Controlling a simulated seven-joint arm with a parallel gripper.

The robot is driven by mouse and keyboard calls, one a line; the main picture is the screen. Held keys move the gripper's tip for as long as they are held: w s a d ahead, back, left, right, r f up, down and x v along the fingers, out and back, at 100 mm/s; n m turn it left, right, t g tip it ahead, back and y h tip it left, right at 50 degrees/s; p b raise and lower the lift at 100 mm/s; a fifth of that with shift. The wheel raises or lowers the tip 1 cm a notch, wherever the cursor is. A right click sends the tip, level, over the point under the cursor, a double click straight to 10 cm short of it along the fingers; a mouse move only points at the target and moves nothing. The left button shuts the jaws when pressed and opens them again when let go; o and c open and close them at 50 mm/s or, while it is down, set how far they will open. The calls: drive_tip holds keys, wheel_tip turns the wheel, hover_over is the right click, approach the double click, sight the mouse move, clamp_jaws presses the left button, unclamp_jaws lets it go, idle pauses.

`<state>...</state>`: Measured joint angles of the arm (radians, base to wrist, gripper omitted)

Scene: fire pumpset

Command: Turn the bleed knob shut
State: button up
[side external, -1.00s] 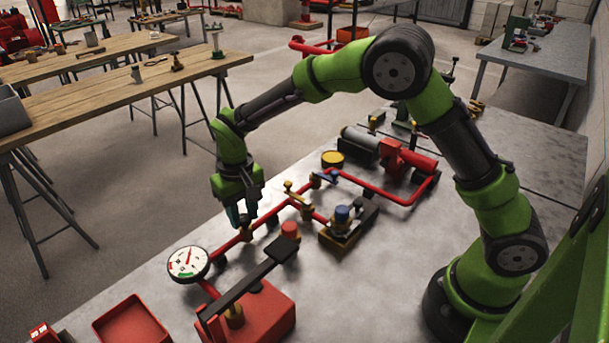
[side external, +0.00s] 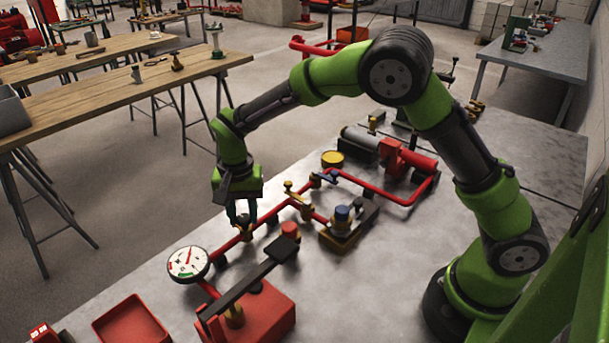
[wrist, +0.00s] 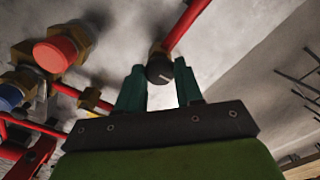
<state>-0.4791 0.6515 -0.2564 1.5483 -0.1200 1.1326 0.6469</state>
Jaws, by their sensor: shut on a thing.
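The bleed knob (wrist: 160,68) is a small black round knob with a pale line on its face, seen in the wrist view between my fingertips. It sits at the red pipe, on a brass fitting. My gripper (wrist: 160,72) is shut on the knob, with a green finger on either side.
A white dial gauge (side external: 188,263) stands left of my gripper. A red-capped fitting (side external: 290,231) and a black lever on a red box (side external: 262,312) are close on the right. A blue-capped valve (side external: 342,214) stands farther right. A red tray (side external: 132,321) lies at front left.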

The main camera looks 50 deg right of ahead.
sight(249, 218)
drive_tip(key=shift+r, duration=0.1)
idle(0.3)
drive_tip(key=o, duration=1)
drive_tip(key=shift+o, duration=0.2)
wheel_tip(249, 218, up, 17)
drive_tip(key=s+d+n+t+y, duration=0.1)
drive_tip(key=s+d, duration=0.4)
drive_tip(key=s, duration=0.6)
drive_tip(key=s+d+r+n+t+y, duration=0.1)
drive_tip(key=s+d+n+t, duration=0.3)
drive_tip(key=s, duration=0.7)
drive_tip(key=shift+d+t, duration=0.85)
drive_tip(key=shift+t, duration=0.25)
